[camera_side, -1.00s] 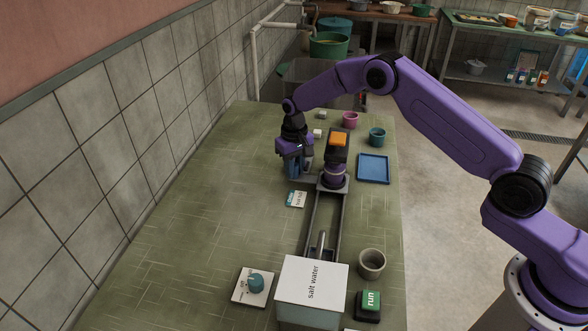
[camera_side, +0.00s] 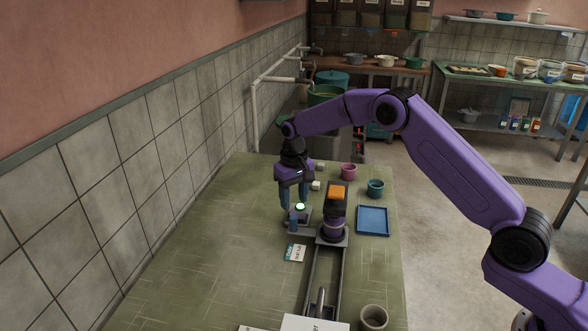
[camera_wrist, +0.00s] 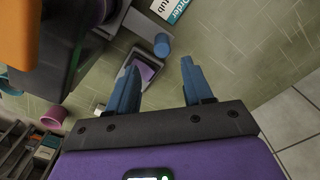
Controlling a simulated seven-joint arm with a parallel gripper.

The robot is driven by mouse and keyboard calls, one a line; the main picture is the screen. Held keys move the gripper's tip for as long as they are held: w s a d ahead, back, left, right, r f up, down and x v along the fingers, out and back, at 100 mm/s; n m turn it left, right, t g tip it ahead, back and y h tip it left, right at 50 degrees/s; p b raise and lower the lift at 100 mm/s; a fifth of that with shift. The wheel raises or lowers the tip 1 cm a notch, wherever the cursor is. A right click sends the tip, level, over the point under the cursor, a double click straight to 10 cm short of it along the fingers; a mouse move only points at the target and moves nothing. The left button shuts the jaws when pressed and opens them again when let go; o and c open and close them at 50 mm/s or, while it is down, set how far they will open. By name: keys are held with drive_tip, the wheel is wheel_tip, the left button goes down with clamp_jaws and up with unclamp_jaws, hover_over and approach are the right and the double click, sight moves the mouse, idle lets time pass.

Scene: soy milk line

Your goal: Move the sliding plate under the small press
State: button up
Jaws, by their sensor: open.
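The small press (camera_side: 334,205) has an orange top, a dark head and a purple lower part, and stands right of my gripper in the side view. A short blue peg (camera_side: 293,223) stands on a grey slide at the press's left. The sliding plate (camera_side: 303,213) appears to lie beside the press head, not under it. In the wrist view the peg (camera_wrist: 162,45) shows beyond my fingertips, beside a framed, shiny purplish surface (camera_wrist: 146,68). My gripper (camera_side: 294,203) is open and empty, pointing down above the slide, apart from the peg. Part of the plate is hidden by my fingers.
A grey rail (camera_side: 322,275) runs from the press toward the front. A card (camera_side: 295,253) lies left of it. A blue tray (camera_side: 373,220), a teal cup (camera_side: 375,188) and a pink cup (camera_side: 348,170) stand to the right and behind. The table's left side is clear.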

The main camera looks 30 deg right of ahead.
wheel_tip(320, 180, up, 9)
drive_tip(key=shift+r, duration=0.2)
idle(0.5)
drive_tip(key=s+a+r+n, duration=0.3)
drive_tip(key=s, duration=0.8)
drive_tip(key=s+a+r+n, duration=0.2)
drive_tip(key=s+r+n, duration=0.1)
drive_tip(key=s, duration=0.7)
drive_tip(key=s+d+f+n, duration=0.1)
drive_tip(key=s+d+n, duration=0.2)
drive_tip(key=s, duration=0.9)
drive_tip(key=s+d+f+n, duration=0.2)
drive_tip(key=s+d, duration=0.6)
drive_tip(key=s, duration=0.5)
drive_tip(key=shift+f+n, duration=0.3)
drive_tip(key=shift+n, duration=0.5)
